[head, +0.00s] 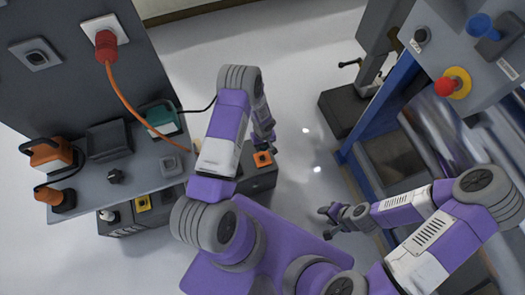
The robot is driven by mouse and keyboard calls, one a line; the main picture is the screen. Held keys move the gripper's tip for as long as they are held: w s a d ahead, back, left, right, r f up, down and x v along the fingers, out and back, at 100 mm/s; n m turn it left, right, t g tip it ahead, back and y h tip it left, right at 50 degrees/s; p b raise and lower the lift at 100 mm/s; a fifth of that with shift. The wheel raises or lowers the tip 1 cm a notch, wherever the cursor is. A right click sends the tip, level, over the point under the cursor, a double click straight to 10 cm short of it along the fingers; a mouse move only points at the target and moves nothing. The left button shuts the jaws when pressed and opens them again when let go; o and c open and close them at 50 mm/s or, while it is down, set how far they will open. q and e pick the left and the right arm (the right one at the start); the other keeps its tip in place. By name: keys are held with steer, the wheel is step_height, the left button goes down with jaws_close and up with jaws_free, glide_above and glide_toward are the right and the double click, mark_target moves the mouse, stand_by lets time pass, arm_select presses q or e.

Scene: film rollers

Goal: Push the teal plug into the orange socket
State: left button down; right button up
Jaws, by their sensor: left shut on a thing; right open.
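My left gripper (269,142) points down just above and beside the orange socket (262,158), a small orange square with a dark centre on a low dark box. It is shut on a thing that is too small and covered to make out. I cannot pick out the teal plug. A teal device (162,118) stands on the grey bench, and a black cable runs from it behind my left arm. My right gripper (328,216) is open and empty over the floor, well right of the socket.
The grey bench (95,183) holds orange and black devices (50,154). A red plug (106,44) sits in a wall plate, its orange cable hanging across the bench. At right stands a blue-framed machine with a red button (445,86). Open floor lies between.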

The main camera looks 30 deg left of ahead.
arm_select(q)
steer(key=shift+s+f+n, duration=0.2)
steer(key=shift+f+n, duration=0.1)
steer(key=shift+f, duration=0.75)
steer(key=b, duration=0.4)
glide_above(263, 159)
step_height(263, 159, down, 5)
steer(key=shift+a+f, duration=0.1)
steer(key=shift+f, duration=1.05)
steer(key=shift+f, duration=0.7)
steer(key=shift+c, duration=2.3)
jaws_free()
